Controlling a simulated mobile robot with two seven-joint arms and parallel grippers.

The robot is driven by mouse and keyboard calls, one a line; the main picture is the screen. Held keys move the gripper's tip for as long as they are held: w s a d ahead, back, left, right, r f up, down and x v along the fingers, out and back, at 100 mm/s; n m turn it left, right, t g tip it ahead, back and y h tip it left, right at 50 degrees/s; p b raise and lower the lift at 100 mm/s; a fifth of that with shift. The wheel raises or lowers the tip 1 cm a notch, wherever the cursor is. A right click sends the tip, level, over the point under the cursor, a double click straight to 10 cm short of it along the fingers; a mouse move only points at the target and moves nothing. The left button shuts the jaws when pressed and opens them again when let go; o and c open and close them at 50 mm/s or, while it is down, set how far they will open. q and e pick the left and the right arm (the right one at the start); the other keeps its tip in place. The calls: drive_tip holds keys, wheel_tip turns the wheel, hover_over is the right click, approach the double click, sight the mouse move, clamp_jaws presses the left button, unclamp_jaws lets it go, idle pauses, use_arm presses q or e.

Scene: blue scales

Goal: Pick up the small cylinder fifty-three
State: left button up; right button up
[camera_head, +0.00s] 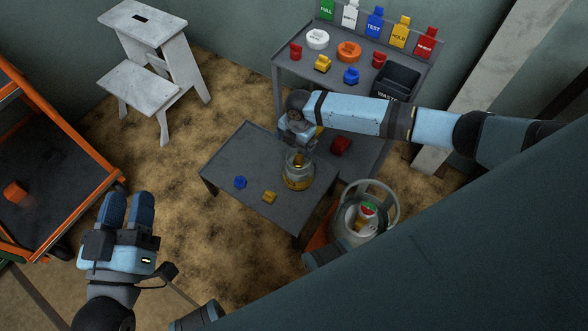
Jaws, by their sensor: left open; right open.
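A small grey cylinder with a yellow band and a yellowish top (299,182) stands on the low grey table (240,160). I cannot read a number on it. My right gripper (300,152) points down just above this cylinder and is open; its fingers partly hide the top, and I cannot tell whether they touch it. A larger pale cylinder with a ring handle (350,222) stands at the right of the table. My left gripper (129,200) is open and empty at the lower left, away from the table.
A blue piece (240,182) and a yellow piece (269,197) lie on the low table. Behind is a grey bench (300,68) with coloured pieces, tags and a black bin (396,80). A white step stool (150,80) and an orange-framed cart (75,110) stand left.

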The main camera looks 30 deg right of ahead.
sight(299, 156)
drive_tip(key=shift+n+h, duration=0.3)
drive_tip(key=f+b, duration=0.1)
drive_tip(key=f, duration=0.1)
drive_tip(key=w+d+f+b, duration=0.1)
drive_tip(key=f, duration=0.2)
drive_tip(key=w+d+f+b, duration=0.1)
drive_tip(key=f+b, duration=0.1)
drive_tip(key=f, duration=0.1)
drive_tip(key=shift+d+f, duration=0.2)
drive_tip(key=shift+d, duration=0.05)
drive_tip(key=shift+f+b, duration=0.35)
drive_tip(key=shift+f, duration=0.35)
drive_tip(key=f+b, duration=0.2)
drive_tip(key=f, duration=0.1)
drive_tip(key=f+b, duration=0.1)
drive_tip(key=shift+s+a+f, duration=0.2)
drive_tip(key=shift+s+f, duration=0.1)
drive_tip(key=shift+f, duration=0.15)
use_arm(q)
wheel_tip(299, 156, down, 8)
drive_tip(key=w+m+g, duration=0.1)
drive_tip(key=g, duration=0.1)
drive_tip(key=shift+d+m, duration=0.2)
drive_tip(key=shift+m, duration=0.2)
